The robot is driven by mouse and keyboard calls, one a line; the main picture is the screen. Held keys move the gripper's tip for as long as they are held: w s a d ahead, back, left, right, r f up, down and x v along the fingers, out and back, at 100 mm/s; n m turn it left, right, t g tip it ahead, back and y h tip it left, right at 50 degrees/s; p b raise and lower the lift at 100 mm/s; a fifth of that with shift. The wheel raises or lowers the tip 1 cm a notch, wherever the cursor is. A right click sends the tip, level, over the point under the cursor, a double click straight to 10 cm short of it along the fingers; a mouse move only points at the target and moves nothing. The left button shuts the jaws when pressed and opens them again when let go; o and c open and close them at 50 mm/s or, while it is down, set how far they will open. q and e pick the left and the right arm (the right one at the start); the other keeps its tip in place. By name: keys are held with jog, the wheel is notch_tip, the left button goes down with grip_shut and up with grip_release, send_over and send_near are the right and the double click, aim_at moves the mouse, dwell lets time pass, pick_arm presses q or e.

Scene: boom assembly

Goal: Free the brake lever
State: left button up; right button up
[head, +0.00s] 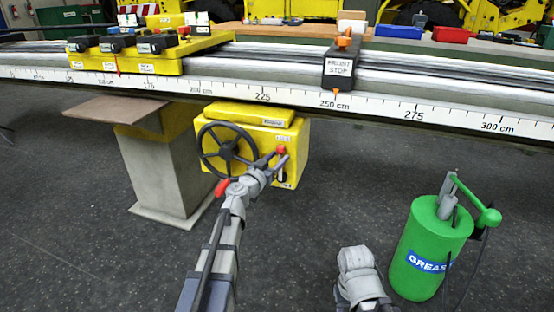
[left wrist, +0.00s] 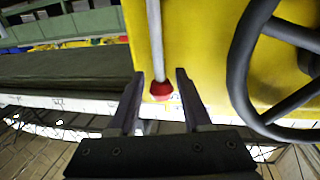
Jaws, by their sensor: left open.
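The brake lever (left wrist: 155,40) is a grey rod with a red knob (head: 281,150) on the front of a yellow winch box (head: 258,118). In the left wrist view the red knob (left wrist: 161,90) lies between the two dark fingers of my left gripper (left wrist: 160,75), with a gap on each side. My left gripper (head: 275,163) is open at the lever in the head view. A black handwheel (head: 226,150) with a red handle (head: 222,187) is beside it. Part of my right arm shows at the bottom, but its gripper does not show.
A long rail with a centimetre scale (head: 340,101) runs above the box. A black stop block (head: 340,67) and a yellow carriage (head: 150,52) sit on it. A green grease pump (head: 430,245) stands at the right. The floor (head: 330,200) between is clear.

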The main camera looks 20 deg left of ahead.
pick_arm(q)
grip_shut()
jog(key=shift+w+a, duration=0.1)
dwell(1.2)
